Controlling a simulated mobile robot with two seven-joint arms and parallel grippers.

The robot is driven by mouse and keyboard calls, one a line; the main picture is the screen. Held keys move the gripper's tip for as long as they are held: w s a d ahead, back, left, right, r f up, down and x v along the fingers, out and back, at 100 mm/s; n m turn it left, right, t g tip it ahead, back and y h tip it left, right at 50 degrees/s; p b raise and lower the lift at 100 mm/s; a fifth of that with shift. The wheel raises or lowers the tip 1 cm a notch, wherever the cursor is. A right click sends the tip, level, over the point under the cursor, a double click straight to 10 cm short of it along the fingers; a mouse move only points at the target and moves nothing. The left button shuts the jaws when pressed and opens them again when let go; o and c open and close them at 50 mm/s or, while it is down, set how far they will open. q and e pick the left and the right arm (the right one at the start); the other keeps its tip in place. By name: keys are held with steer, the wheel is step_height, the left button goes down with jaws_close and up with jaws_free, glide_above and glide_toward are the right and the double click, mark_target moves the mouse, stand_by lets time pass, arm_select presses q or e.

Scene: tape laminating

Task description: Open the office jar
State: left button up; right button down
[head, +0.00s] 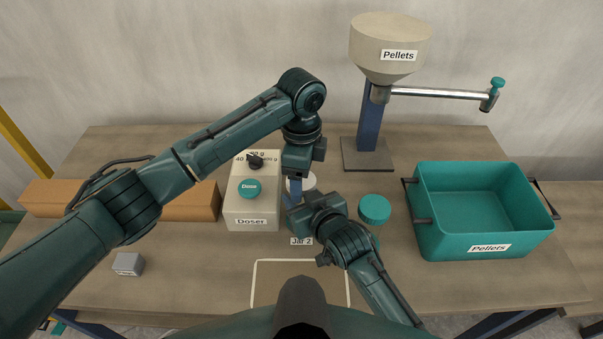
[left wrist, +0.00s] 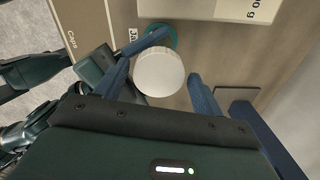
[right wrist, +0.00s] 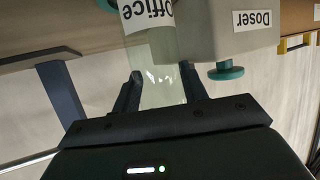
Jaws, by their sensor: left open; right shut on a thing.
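The office jar, a clear jar with a white "Office" label (right wrist: 150,14), is between the fingers of my right gripper (right wrist: 160,88), which is shut on its body. Its round white lid (left wrist: 160,74) shows in the left wrist view and partly in the head view (head: 308,182). My left gripper (head: 297,188) is above the jar, pointing down. It is open, with one finger on each side of the white lid and a visible gap on the right side. In the head view my grippers hide most of the jar.
The beige doser (head: 262,208) with a teal knob stands close left of the jar. A teal-lidded jar (head: 374,209) is right of my right gripper. A teal pellets bin (head: 425,240) stands further right, the pellets hopper (head: 375,55) behind. A small grey block (head: 128,264) lies front left.

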arm_select(q)
step_height(320, 180, up, 5)
steer(key=shift+d+f, duration=0.1)
steer(key=shift+f, duration=0.1)
steer(key=shift+c, duration=0.3)
steer(key=m, duration=0.1)
steer(key=r+m, duration=0.1)
steer(key=shift+w+d+r+m, duration=0.1)
steer(key=shift+r+m, duration=0.2)
steer(key=shift+m, duration=0.1)
steer(key=m, duration=0.1)
steer(key=r+m, duration=0.1)
steer(key=m, duration=0.1)
steer(key=shift+r, duration=0.25)
steer(key=shift+f+m, duration=0.25)
steer(key=shift+m, duration=0.15)
step_height(320, 180, down, 7)
steer(key=shift+f, duration=0.2)
steer(key=shift+c, duration=0.3)
